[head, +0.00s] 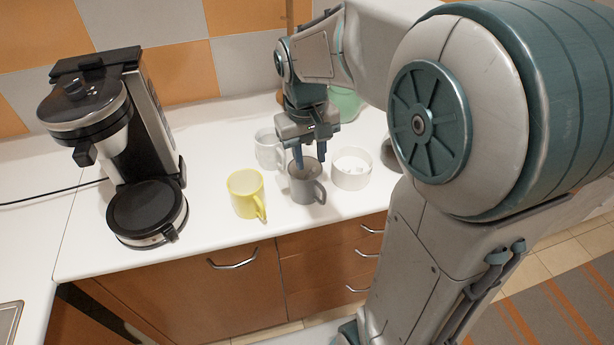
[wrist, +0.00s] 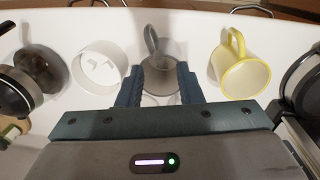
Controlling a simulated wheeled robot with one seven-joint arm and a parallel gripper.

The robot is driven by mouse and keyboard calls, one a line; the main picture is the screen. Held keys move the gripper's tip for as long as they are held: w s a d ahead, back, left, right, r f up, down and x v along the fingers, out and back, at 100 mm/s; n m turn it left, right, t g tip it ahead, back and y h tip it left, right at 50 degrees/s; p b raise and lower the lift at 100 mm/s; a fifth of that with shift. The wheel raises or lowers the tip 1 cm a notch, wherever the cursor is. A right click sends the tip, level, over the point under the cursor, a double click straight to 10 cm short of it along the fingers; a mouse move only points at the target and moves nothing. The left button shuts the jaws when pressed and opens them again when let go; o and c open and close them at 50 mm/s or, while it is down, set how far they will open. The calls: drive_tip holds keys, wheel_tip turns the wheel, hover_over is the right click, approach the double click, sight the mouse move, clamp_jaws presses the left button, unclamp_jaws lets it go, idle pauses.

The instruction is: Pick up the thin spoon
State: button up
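I cannot make out a thin spoon in either view. My gripper (head: 309,157) points down over the grey mug (head: 305,190) on the white counter. In the wrist view, my gripper (wrist: 160,90) has its two fingers apart, with the grey mug (wrist: 153,45) showing between and beyond them. Nothing is visibly held. The fingertips overlap the mug's rim in the picture, and I cannot tell whether they touch it. The inside of the mug is partly hidden by the fingers.
A yellow mug (head: 246,194) stands left of the grey mug, a white round container (head: 352,169) right of it, and a pale mug (head: 268,150) behind. A black coffee maker (head: 148,212) stands at the left. The front counter strip is clear.

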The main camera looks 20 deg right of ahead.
sight(312, 172)
drive_tip(key=f, duration=0.5)
drive_tip(key=shift+d+f+p, duration=0.15)
drive_tip(key=shift+d+p, duration=0.05)
drive_tip(key=shift+p, duration=0.1)
clamp_jaws()
